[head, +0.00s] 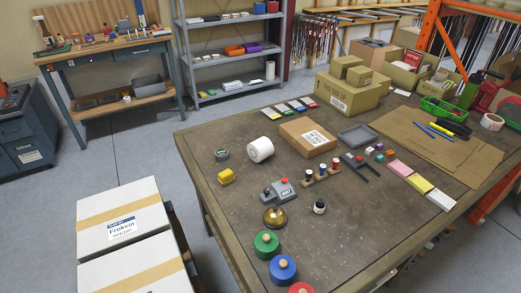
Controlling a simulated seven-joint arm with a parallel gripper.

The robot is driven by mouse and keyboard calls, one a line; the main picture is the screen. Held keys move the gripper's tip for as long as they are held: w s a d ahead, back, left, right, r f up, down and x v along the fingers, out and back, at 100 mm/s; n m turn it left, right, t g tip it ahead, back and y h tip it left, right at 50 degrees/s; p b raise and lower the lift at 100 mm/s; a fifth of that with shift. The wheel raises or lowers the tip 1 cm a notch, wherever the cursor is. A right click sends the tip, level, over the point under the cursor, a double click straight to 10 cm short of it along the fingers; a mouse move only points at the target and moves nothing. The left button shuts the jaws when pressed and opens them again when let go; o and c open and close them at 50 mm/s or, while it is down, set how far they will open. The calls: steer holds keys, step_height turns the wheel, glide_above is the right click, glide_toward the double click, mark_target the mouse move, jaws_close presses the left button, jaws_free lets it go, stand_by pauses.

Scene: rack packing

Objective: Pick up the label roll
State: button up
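A white roll (260,149), which looks like the label roll, lies on its side on the brown workbench (215,190), left of a cardboard box. Its round end with a dark core hole faces the camera. A second white roll (492,122) with a reddish core rests near the right end of the bench; I cannot tell for sure which one is the label roll. My gripper is not in view, and nothing is seen touching either roll.
A flat cardboard box (306,138) stands close right of the white roll. A dark green round tin (222,154) and a yellow block (227,176) are to its left. A grey device (281,191) and brass bell (274,217) are nearer. Bare bench lies around the roll.

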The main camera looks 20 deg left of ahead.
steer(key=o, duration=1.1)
